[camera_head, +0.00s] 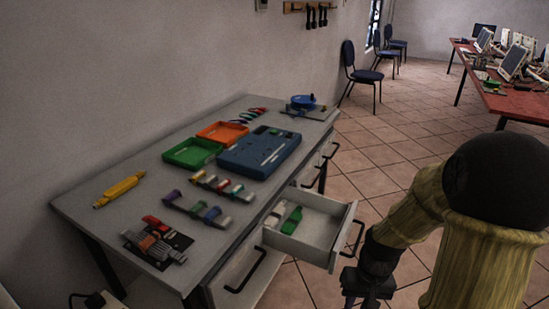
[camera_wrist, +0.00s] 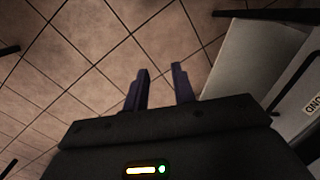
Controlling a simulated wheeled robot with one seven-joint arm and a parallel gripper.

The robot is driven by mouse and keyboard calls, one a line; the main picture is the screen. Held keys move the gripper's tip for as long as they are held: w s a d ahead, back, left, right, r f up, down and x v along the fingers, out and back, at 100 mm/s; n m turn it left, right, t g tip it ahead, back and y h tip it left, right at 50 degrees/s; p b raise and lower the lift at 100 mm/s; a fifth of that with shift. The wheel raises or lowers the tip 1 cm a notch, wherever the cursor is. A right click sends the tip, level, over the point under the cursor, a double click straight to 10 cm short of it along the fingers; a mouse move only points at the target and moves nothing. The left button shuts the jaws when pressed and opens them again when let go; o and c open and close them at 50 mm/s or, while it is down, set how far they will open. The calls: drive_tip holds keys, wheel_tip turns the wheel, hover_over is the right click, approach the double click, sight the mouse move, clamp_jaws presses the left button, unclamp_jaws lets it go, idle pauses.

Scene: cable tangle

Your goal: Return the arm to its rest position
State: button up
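My gripper (camera_wrist: 161,88) points down at the tiled floor in the wrist view. Its two dark fingers stand apart with only floor tiles between them, so it is open and empty. In the head view my gripper (camera_head: 362,300) is at the bottom, to the right of the open drawer (camera_head: 318,252) and apart from it. Its fingertips are hard to make out there. My yellow-sleeved arm bends down from the right side of the picture.
A grey workbench (camera_head: 300,158) holds a blue case (camera_head: 258,152), green tray (camera_head: 193,153), orange tray (camera_head: 222,132) and several small parts. Its open drawer holds a green item (camera_head: 291,220). Open floor (camera_head: 400,135) lies behind my arm; a red table (camera_head: 510,100) stands far right.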

drive_tip(key=s+a+r+t+p, duration=0.1)
drive_tip(key=a+r+p, duration=0.1)
drive_tip(key=r+p, duration=1.1)
drive_tip(key=s+a+r+t+h+p, duration=0.1)
drive_tip(key=a+r+t+p, duration=0.1)
drive_tip(key=r+p, duration=1.1)
wheel_tip(320, 180, up, 7)
drive_tip(key=shift+s+f+n, duration=0.1)
drive_tip(key=shift+s+n, duration=0.05)
drive_tip(key=shift+n, duration=0.25)
drive_tip(key=shift+a, duration=0.1)
